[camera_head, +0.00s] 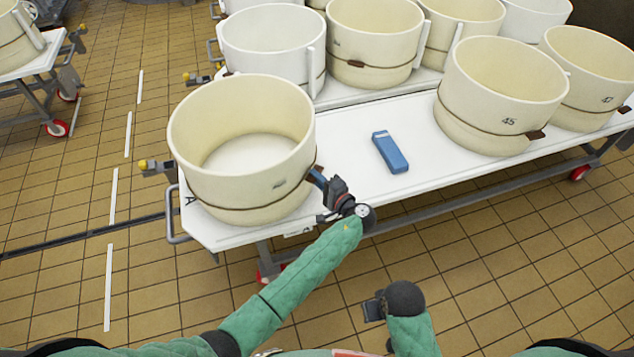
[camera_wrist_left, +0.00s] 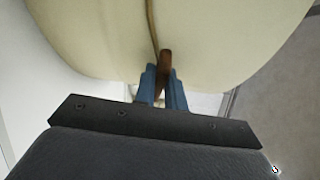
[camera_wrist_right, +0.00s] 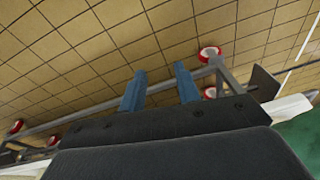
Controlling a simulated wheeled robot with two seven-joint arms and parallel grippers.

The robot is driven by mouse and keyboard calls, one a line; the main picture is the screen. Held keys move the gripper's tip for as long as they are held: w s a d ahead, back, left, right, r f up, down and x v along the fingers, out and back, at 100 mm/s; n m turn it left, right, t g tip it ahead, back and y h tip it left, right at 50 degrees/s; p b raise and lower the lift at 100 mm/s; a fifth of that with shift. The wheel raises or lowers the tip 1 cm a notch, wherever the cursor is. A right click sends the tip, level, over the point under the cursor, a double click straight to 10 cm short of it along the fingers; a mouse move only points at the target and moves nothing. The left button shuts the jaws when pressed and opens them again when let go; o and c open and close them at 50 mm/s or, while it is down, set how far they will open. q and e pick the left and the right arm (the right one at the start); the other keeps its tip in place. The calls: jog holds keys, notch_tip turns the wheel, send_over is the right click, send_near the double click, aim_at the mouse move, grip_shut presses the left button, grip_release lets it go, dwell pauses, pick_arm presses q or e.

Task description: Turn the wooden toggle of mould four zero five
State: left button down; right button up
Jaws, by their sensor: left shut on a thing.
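A cream mould (camera_head: 243,150) stands on the near left corner of the white trolley table. Its number is too small to read. A dark cord runs around its lower wall to a brown wooden toggle, mostly hidden by my gripper in the head view. My left gripper (camera_head: 318,178) is at the mould's right side, shut on the toggle. In the left wrist view the toggle (camera_wrist_left: 165,63) stands between the two blue fingers (camera_wrist_left: 163,85), close against the mould wall. My right gripper (camera_head: 374,308) is low in front of the table. Its blue fingers (camera_wrist_right: 160,88) are apart and empty in the right wrist view.
A blue handheld device (camera_head: 390,152) lies on the white table (camera_head: 350,130) right of the mould. A mould marked 45 (camera_head: 500,92) and several others stand to the right and behind. The tiled floor (camera_head: 460,290) in front is clear.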

pick_arm(q)
jog(key=shift+f+n+b, duration=0.2)
jog(key=shift+n+b, duration=0.2)
jog(key=shift+b, duration=0.65)
pick_arm(e)
jog(key=shift+s+a+r, duration=0.15)
jog(key=shift+s+r, duration=0.05)
jog(key=shift+r, duration=0.7)
jog(key=shift+s+a+r, duration=0.15)
jog(key=shift+s+r, duration=0.05)
jog(key=shift+r, duration=0.75)
jog(key=shift+s+a+r, duration=0.15)
jog(key=shift+s+r, duration=0.05)
jog(key=shift+r, duration=0.7)
pick_arm(q)
jog(key=c, duration=1.5)
grip_release()
jog(key=shift+r, duration=0.1)
jog(key=shift+o, duration=0.2)
jog(key=shift+s+d, duration=0.1)
